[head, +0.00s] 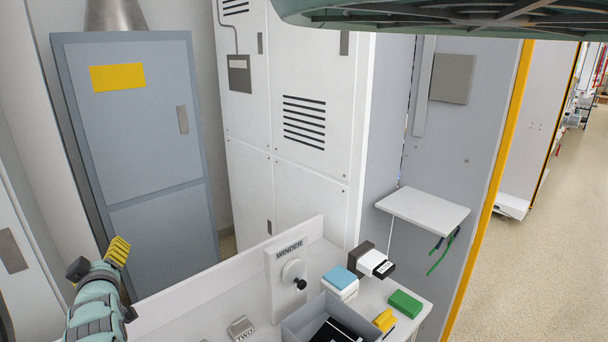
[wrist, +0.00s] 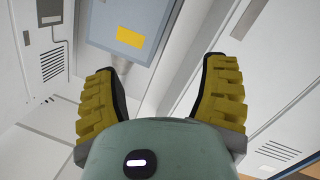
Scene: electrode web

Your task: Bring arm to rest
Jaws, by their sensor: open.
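My gripper (wrist: 162,92) shows in the wrist view with its two yellow ribbed fingers spread apart and nothing between them. Beyond the fingers are the blue-grey cabinet and pale walls, seen tilted. In the head view my arm rises at the lower left, and a yellow ribbed finger (head: 118,252) points up in front of the blue-grey cabinet (head: 135,130). The other finger is hard to make out there. The gripper is left of the workbench (head: 185,318) and apart from the objects on it.
The bench holds a WINDER panel (head: 290,262) with a black-knobbed crank, a grey bin (head: 300,326), a blue-topped box (head: 341,283), a black-and-white box (head: 374,262), a green block (head: 405,303), a yellow item (head: 385,320) and a grey weight (head: 241,328). White cabinets (head: 310,80) stand behind. Open floor lies right.

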